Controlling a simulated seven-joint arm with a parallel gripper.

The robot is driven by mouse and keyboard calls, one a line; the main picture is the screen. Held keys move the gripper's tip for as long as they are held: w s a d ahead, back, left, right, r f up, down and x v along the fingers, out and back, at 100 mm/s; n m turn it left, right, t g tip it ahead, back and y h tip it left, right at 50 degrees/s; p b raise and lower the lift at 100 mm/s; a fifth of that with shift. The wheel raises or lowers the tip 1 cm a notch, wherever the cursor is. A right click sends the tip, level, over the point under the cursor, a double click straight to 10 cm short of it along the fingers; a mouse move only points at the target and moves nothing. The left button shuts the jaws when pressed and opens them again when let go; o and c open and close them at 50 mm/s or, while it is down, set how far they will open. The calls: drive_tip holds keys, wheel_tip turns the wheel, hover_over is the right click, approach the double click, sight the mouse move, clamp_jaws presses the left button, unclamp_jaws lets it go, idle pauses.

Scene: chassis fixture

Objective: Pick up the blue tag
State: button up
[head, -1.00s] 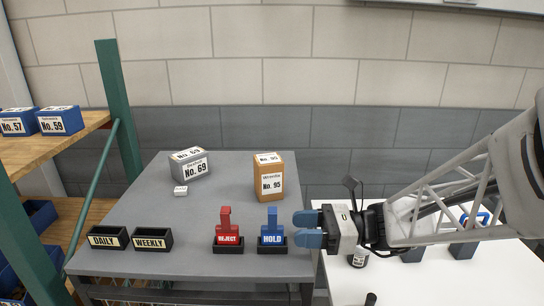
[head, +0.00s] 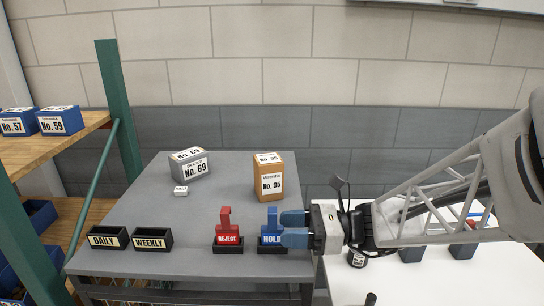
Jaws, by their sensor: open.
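The blue tag (head: 270,225), marked HOLD, stands upright in a black holder (head: 272,247) at the front right of the grey table. My gripper (head: 284,228) reaches in from the right with its blue fingers at the tag's right side. The fingers overlap the tag's right part in the head view and hide some of it. The jaws are open. I cannot tell whether a finger touches the tag or whether the tag lies between them.
A red REJECT tag (head: 227,226) stands just left of the blue tag. DAILY (head: 108,239) and WEEKLY (head: 152,239) holders sit front left. A grey No. 69 box (head: 190,166), a small white block (head: 180,191) and an orange No. 95 box (head: 268,178) stand farther back.

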sight(265, 227)
drive_tip(key=shift+a, duration=0.15)
drive_tip(key=shift+s+a, duration=0.1)
drive_tip(key=shift+a, duration=2.35)
clamp_jaws()
